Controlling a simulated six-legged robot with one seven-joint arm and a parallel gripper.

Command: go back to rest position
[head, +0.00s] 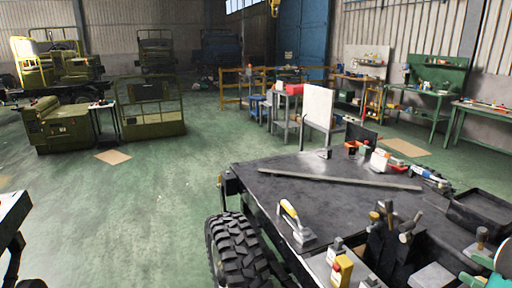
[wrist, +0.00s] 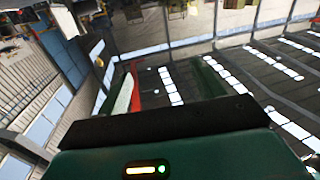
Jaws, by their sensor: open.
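My gripper (wrist: 166,82) shows in the wrist view, with one finger left of the middle and the other to the right. The fingers stand apart with nothing between them. Behind them are the roof beams and bright skylight strips, so the gripper points up, away from the bench. The green wrist housing (wrist: 165,160) with a small lit indicator fills the bottom of that view. The head view does not clearly show the gripper; only a teal and white piece shows at its lower right corner.
A dark wheeled workbench (head: 310,200) with tools fills the lower right. A trowel-like tool (head: 296,225) and a long bar (head: 340,178) lie on it. Green benches (head: 430,98) line the right wall. Olive machines (head: 60,125) stand at left. The green floor (head: 140,210) at left is mostly clear.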

